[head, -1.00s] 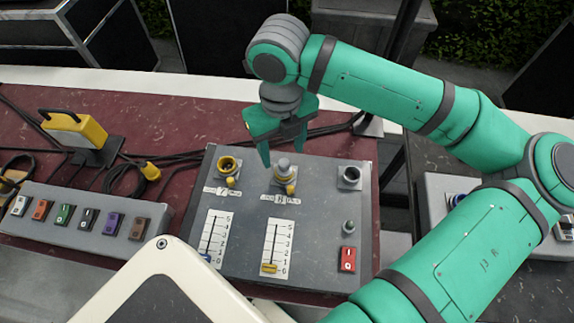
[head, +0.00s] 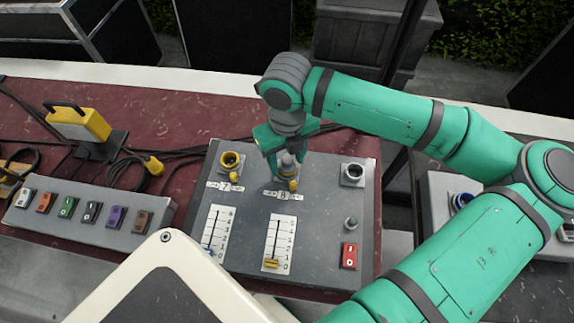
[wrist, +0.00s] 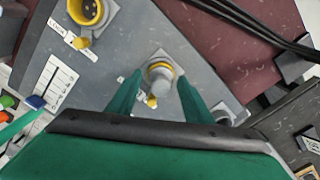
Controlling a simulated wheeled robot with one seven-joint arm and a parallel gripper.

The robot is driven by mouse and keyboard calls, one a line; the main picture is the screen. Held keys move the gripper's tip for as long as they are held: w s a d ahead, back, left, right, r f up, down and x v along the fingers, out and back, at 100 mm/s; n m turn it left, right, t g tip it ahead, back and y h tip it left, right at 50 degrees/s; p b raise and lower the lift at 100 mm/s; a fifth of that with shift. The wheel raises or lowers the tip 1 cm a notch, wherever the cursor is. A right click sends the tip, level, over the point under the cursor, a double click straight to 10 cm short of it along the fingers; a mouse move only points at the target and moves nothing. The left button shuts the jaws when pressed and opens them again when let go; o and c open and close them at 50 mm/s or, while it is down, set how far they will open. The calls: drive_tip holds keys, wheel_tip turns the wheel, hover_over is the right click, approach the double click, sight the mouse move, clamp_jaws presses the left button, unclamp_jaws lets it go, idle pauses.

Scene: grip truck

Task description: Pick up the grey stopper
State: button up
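The grey stopper (wrist: 161,76) sits in the middle yellow-ringed socket (wrist: 152,69) of a grey control panel (head: 190,255). My gripper (head: 285,161) is over that socket in the head view and hides most of the stopper there. In the wrist view, its two green fingers stand on either side of the stopper, with a gap visible on both sides. The gripper is open and holds nothing.
An open yellow socket (head: 231,161) is left of the stopper, and a grey socket (head: 353,173) is right. Below are sliders (head: 272,263), a small grey knob (head: 351,223) and a red switch (head: 349,256). A button box (head: 88,212), yellow lamp (head: 80,123) and cables lie left.

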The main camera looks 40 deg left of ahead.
drive_tip(key=c, duration=0.8)
drive_tip(key=shift+r, duration=0.1)
